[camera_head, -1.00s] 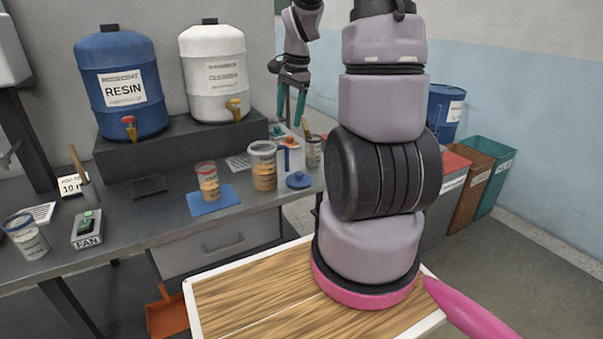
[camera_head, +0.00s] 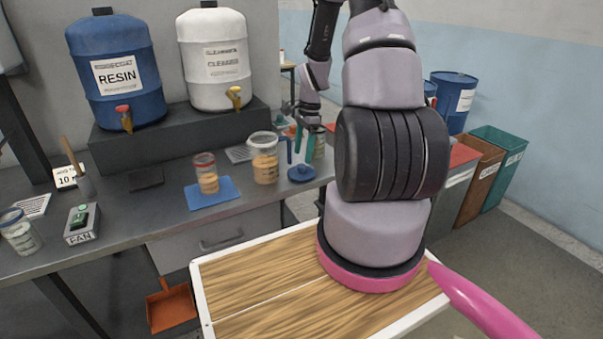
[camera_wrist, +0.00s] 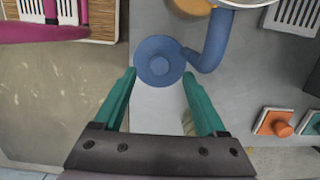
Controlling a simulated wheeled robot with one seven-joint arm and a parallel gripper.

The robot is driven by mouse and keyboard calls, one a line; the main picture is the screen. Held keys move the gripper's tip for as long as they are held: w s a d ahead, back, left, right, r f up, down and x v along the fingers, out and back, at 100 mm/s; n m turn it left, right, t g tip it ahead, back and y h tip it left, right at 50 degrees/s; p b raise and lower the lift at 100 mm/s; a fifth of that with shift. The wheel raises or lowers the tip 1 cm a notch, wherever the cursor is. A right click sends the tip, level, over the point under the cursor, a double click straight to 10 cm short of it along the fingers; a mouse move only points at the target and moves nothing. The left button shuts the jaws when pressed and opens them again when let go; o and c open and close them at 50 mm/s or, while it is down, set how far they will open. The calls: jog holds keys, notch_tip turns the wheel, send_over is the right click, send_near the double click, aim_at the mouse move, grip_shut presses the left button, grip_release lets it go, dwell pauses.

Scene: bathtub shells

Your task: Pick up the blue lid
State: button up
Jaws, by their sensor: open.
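The blue lid (camera_head: 301,174) is a round disc with a small knob. It lies on the grey bench top near the front right edge, to the right of the clear cup of tan material (camera_head: 264,160). In the wrist view the lid (camera_wrist: 159,61) is just ahead of my gripper's fingertips, in line with the gap between them. My gripper (camera_wrist: 158,72) is open, with green fingers and nothing between them. In the head view my gripper (camera_head: 297,146) hangs close above and behind the lid. I cannot tell the exact height gap.
A smaller red-rimmed cup (camera_head: 206,172) stands on a blue mat (camera_head: 226,188). Resin (camera_head: 117,75) and white (camera_head: 213,59) drums stand behind.

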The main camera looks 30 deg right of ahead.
aim_at(301, 165)
jog(key=f, duration=0.4)
jog(key=shift+a+f, duration=0.2)
grip_shut()
jog(key=shift+r, duration=0.1)
